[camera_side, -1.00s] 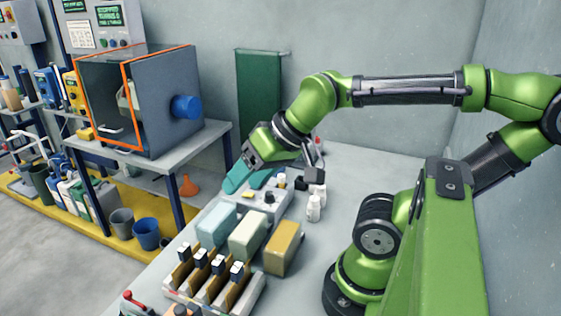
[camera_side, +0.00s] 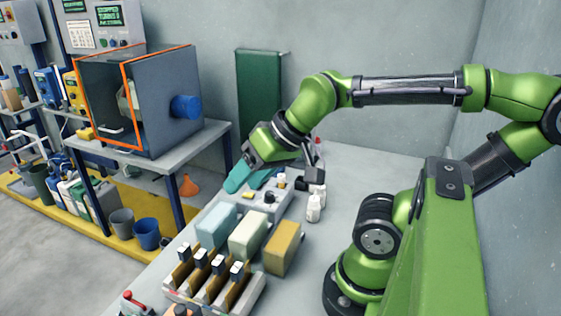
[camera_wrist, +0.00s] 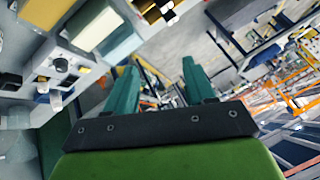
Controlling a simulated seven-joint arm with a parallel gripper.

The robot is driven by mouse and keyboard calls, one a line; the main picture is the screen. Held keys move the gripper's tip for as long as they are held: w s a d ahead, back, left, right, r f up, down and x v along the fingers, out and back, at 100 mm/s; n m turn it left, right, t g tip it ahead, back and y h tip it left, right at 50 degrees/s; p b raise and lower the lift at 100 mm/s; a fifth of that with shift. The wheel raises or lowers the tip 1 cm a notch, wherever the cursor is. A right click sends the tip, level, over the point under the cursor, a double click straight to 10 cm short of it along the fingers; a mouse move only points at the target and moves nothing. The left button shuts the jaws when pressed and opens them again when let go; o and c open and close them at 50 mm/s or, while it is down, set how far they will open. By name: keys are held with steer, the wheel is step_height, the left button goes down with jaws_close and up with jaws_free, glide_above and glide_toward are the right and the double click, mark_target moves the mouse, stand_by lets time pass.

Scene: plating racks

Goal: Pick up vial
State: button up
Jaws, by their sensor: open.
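Small white vials (camera_side: 314,209) stand upright on the bench, just right of a grey block with knobs (camera_side: 268,200). Which one the task means I cannot tell. My gripper (camera_side: 250,180) is above the far left part of the bench, left of the vials and apart from them. In the wrist view, my gripper (camera_wrist: 160,82) has its two teal fingers spread with nothing between them. A small white container shows blurred at the left of the wrist view (camera_wrist: 55,99), outside the fingers.
Pale blue, cream and yellow blocks (camera_side: 283,248) stand nearer on the bench, beside a rack with dark-topped pieces (camera_side: 213,280). A red-topped bottle (camera_side: 318,148) stands behind. An orange-edged cabinet (camera_side: 160,105) is at left. The bench right of the vials is clear.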

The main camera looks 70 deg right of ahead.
steer(key=m+g+h, duration=0.2)
steer(key=m+g, duration=0.5)
steer(key=m, duration=1.9)
glide_above(282, 175)
step_height(282, 175, down, 2)
steer(key=f, duration=0.1)
steer(key=f+m, duration=0.1)
steer(key=f, duration=0.5)
steer(key=f+m, duration=0.1)
steer(key=f, duration=0.3)
steer(key=shift+s+a+m, duration=0.15)
steer(key=shift+a+m, duration=0.15)
steer(key=shift+a, duration=0.05)
steer(key=shift+w+d+f, duration=0.1)
steer(key=shift+d+f, duration=0.1)
steer(key=shift+f, duration=1.25)
steer(key=shift+w+d+f, duration=0.1)
steer(key=shift+d+f, duration=0.1)
steer(key=shift+f, duration=1.2)
